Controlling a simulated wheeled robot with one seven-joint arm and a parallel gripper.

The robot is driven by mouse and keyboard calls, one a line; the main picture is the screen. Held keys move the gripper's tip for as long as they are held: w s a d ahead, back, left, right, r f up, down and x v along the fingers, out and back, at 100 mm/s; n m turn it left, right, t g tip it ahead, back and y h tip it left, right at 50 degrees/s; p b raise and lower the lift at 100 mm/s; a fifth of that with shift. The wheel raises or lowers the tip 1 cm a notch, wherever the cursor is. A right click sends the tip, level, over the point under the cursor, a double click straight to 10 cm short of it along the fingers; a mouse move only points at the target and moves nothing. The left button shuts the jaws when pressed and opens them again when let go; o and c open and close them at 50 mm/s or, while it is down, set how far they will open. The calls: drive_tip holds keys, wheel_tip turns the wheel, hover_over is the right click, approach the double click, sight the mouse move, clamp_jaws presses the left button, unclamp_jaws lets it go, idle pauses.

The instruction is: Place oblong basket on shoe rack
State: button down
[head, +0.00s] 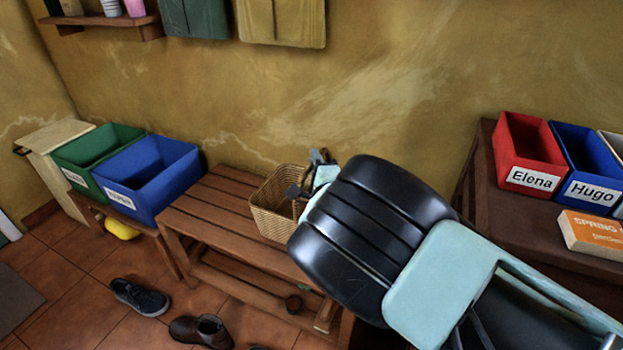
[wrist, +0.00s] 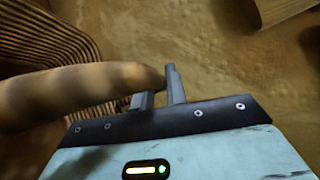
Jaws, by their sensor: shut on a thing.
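The oblong basket (head: 270,212) is light woven wicker. In the head view it is at or just above the right part of the slatted wooden shoe rack (head: 212,212); I cannot tell whether it touches the slats. My gripper (head: 304,178) is at the basket's right side, and my arm hides part of the basket and the rack's right end. In the wrist view my gripper (wrist: 158,88) is shut on the tan, curved handle or rim of the basket (wrist: 75,95). Dark woven stripes show at the left there.
Blue (head: 150,175) and green (head: 95,146) bins stand left of the rack. At right, a brown counter (head: 520,222) holds labelled bins and an orange box (head: 592,235).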

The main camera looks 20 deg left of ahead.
drive_tip(key=shift+f+b, duration=0.35)
drive_tip(key=shift+f, duration=1.55)
drive_tip(key=c, duration=1.4)
unclamp_jaws()
drive_tip(key=p+v, duration=0.2)
drive_tip(key=v, duration=1)
